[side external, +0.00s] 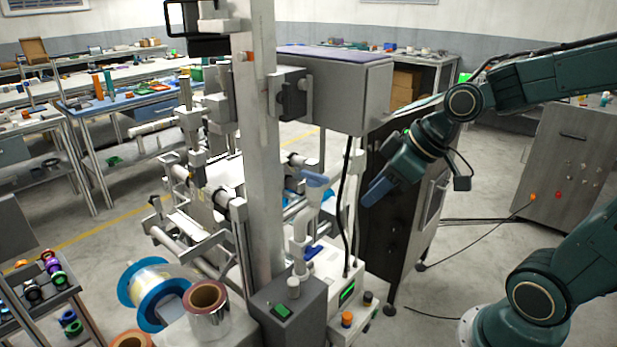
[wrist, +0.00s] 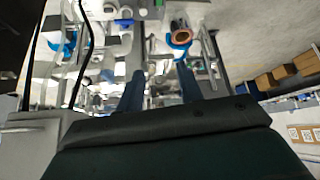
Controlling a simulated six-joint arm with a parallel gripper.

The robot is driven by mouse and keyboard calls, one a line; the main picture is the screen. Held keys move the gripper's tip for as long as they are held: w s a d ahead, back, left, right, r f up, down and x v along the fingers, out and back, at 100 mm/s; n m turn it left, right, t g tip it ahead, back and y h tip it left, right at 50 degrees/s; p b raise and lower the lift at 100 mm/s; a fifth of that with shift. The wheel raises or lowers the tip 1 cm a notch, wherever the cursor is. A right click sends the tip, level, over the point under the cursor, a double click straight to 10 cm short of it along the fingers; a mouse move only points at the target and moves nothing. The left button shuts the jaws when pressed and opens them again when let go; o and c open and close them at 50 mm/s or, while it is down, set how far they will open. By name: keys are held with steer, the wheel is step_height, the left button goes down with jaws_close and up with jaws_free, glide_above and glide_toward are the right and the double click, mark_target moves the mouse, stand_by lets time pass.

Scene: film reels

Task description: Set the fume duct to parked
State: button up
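A pale grey jointed pipe (side external: 299,240), which looks like the fume duct, stands on a dark grey base box in front of the tall column in the side view. A blue handle-like piece (side external: 315,179) sticks out at its top. I cannot tell its set position. My gripper (side external: 376,193) hangs to the right of the blue piece, apart from it, with blue fingers pointing down and left. In the wrist view my gripper (wrist: 160,88) shows two blue fingers spread apart with nothing held between them. The duct cannot be picked out surely in the wrist view.
The grey column (side external: 266,160) carries a large grey box (side external: 335,85) above the pipe. A black cable hangs beside the pipe. A blue-rimmed reel (side external: 140,295) and a copper-coloured roll (side external: 209,306) sit front left. A dark cabinet (side external: 390,225) stands behind my gripper.

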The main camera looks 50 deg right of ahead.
steer(key=w+d+f+t+y, duration=0.25)
steer(key=w+d+f, duration=0.2)
steer(key=w, duration=0.35)
steer(key=m+t+h, duration=0.2)
steer(key=t+h, duration=0.1)
steer(key=t, duration=0.2)
glide_toward(316, 174)
steer(key=r+v, duration=0.1)
steer(key=v, duration=0.4)
steer(key=shift+w+d+f+g, duration=0.1)
steer(key=shift+w+d+g, duration=0.05)
steer(key=shift+d+g, duration=0.1)
steer(key=x, duration=1.3)
steer(key=shift+w+a+f, duration=0.2)
steer(key=shift+w+a, duration=0.05)
steer(key=shift+w, duration=0.1)
jaws_close()
